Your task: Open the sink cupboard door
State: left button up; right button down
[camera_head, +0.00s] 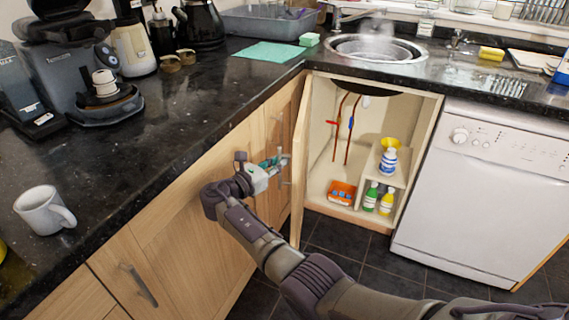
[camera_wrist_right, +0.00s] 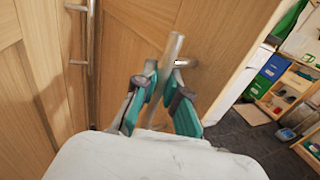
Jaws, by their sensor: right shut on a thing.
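The sink cupboard door (camera_head: 300,160) is a light wood panel. It stands swung wide open to the left of the cupboard opening, seen almost edge-on in the head view. The inside of the sink cupboard (camera_head: 320,135) shows openly. My right gripper (camera_head: 279,165) is at the outer face of the door, shut on its metal bar handle. In the right wrist view the teal-padded fingers (camera_wrist_right: 162,105) are on either side of the door handle (camera_wrist_right: 173,52), near the door's wooden face (camera_wrist_right: 215,40). My left gripper is not in view.
Another wood cupboard with a bar handle (camera_wrist_right: 91,60) is close on the left. The white dishwasher (camera_head: 480,190) stands right of the opening. Bottles (camera_head: 386,203) and an orange box (camera_head: 341,193) are inside the cupboard. The dark tiled floor (camera_head: 350,250) before it is clear.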

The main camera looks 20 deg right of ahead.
jog(key=shift+w+a+f, duration=0.1)
jog(key=shift+w+a, duration=0.1)
jog(key=shift+a, duration=0.1)
jog(key=c, duration=1.2)
grip_release()
jog(key=shift+d, duration=0.1)
